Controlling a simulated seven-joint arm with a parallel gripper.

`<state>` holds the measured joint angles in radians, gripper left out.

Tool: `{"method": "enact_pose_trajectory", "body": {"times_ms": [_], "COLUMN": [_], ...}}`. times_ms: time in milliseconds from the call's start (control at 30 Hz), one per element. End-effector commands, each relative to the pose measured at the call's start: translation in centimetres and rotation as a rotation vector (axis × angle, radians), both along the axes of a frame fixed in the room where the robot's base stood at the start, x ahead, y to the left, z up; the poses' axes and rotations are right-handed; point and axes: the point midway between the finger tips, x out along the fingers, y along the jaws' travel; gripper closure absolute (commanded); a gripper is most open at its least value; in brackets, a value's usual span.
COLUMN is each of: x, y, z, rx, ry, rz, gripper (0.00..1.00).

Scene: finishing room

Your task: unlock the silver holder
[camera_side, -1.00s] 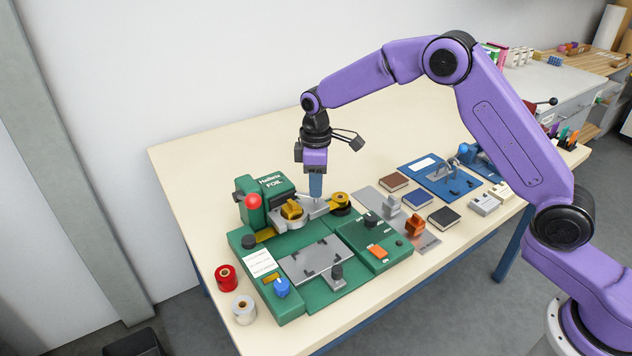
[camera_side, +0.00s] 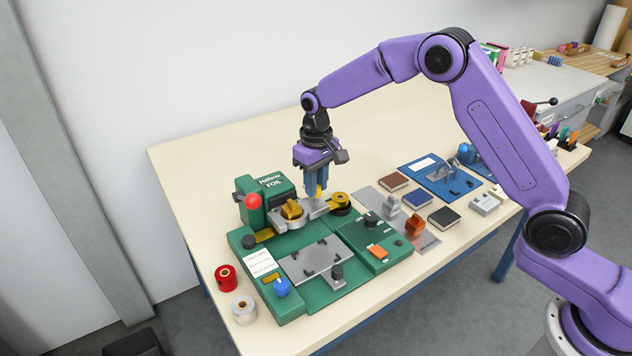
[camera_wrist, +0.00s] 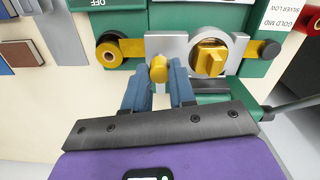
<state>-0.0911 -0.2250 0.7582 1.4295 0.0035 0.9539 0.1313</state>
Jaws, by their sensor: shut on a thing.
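The silver holder (camera_side: 307,209) lies flat on the green foil machine (camera_side: 320,228). In the wrist view the silver holder (camera_wrist: 183,46) has a ring around a gold block (camera_wrist: 210,60) at its right end and a yellow handle (camera_wrist: 158,69) at its left end. The yellow handle (camera_side: 319,190) also shows upright between my fingers in the side view. My gripper (camera_side: 316,198) is shut on this handle, its blue fingers on either side of it. The fingers hide part of the handle and the holder's far end. Whether the holder is locked cannot be told.
A red ball knob (camera_side: 254,201) stands left of the holder, and a foil roll (camera_side: 340,201) sits close on its right. A grey plate (camera_side: 428,240) with silver and orange blocks lies right of the machine. The table behind the machine is clear.

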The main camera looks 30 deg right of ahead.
Motion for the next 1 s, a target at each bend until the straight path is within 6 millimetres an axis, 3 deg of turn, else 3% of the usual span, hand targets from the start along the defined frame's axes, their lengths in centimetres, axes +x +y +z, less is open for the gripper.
{"method": "enact_pose_trajectory", "body": {"times_ms": [600,633,700,1000], "x": [0.04,0.04,0.04,0.03], "y": [0.01,0.01,0.0,0.01], "z": [0.12,0.12,0.11,0.1], "rx": [0.001,0.001,0.001,0.0], "ry": [-0.002,-0.002,-0.002,-0.001], "rz": [-0.044,-0.044,-0.044,-0.042], "gripper": [1.0,0.72,0.49,0.49]}}
